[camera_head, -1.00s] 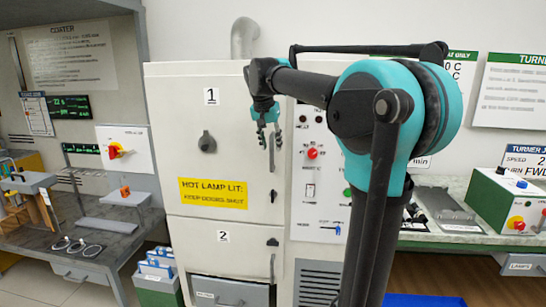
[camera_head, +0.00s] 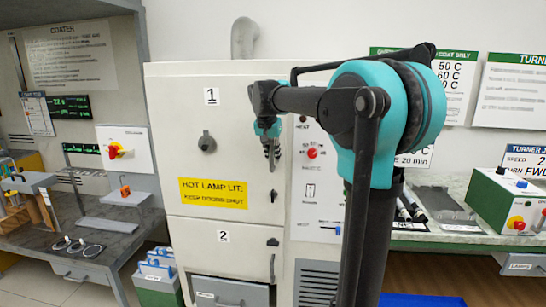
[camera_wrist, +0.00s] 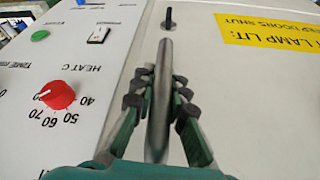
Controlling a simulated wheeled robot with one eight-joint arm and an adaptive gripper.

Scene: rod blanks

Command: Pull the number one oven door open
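The number one oven door (camera_head: 165,125) is the upper cream door, marked with a "1" label (camera_head: 211,96) and a yellow hot-lamp sign. It sits flush with the oven front. Its upright metal bar handle (camera_wrist: 160,110) is at the door's right edge, mostly covered by my gripper (camera_head: 271,150) in the head view. In the wrist view my gripper (camera_wrist: 162,85) has one finger on each side of the bar. The fingertips are closed in against it.
The control panel (camera_head: 318,170) with a red knob is right of the door. The number two door (camera_head: 222,250) is underneath, shut. A coater bench (camera_head: 110,230) stands left, with open floor before it.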

